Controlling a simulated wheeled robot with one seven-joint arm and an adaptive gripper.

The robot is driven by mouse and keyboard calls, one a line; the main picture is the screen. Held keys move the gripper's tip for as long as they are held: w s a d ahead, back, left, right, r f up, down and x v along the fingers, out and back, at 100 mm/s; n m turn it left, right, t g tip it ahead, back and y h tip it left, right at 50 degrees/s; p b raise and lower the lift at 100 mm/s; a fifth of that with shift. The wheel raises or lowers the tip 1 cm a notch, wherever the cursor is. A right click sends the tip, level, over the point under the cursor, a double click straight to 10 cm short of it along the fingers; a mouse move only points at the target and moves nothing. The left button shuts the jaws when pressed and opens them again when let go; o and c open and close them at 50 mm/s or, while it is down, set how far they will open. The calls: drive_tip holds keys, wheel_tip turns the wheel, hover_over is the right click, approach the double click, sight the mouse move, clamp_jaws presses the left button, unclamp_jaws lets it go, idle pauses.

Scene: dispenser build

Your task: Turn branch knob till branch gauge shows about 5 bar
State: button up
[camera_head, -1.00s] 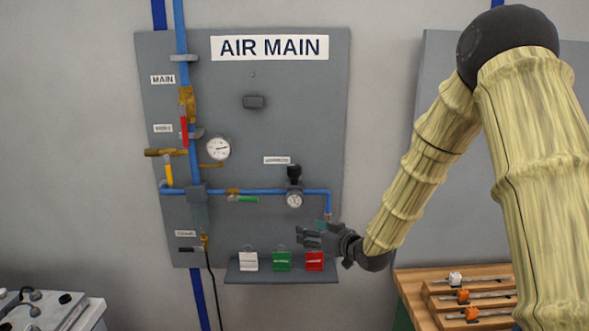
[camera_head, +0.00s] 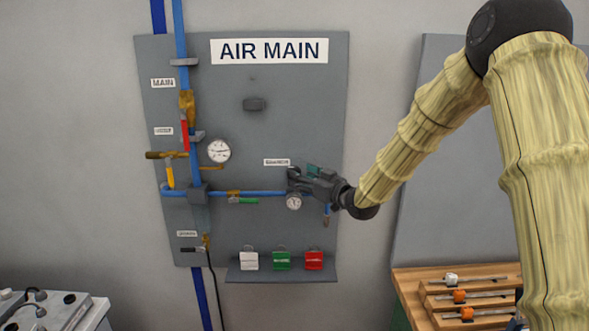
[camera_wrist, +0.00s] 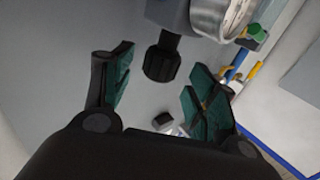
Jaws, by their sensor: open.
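The branch gauge (camera_head: 294,202) is a small round white dial on the blue branch pipe in the head view; its reading is too small to tell. In the wrist view its metal case (camera_wrist: 222,14) shows at the top edge, the dial face mostly cut off. The black branch knob (camera_wrist: 161,62) stands between and just beyond my fingertips in the wrist view. In the head view my gripper hides most of the knob. My gripper (camera_head: 298,177) is at the knob's height, coming from the right; its jaws (camera_wrist: 160,78) are open with teal pads, apart from the knob.
The larger main gauge (camera_head: 219,151) and a red-handled valve (camera_head: 184,135) are to the left. A green valve handle (camera_head: 243,200) sits on the branch pipe. White, green and red tags (camera_head: 281,261) hang below on a ledge. A wooden tool rack (camera_head: 425,285) stands lower right.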

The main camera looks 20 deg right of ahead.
drive_tip(key=shift+p+x, duration=0.7)
drive_tip(key=shift+x, duration=1.5)
drive_tip(key=c, duration=1)
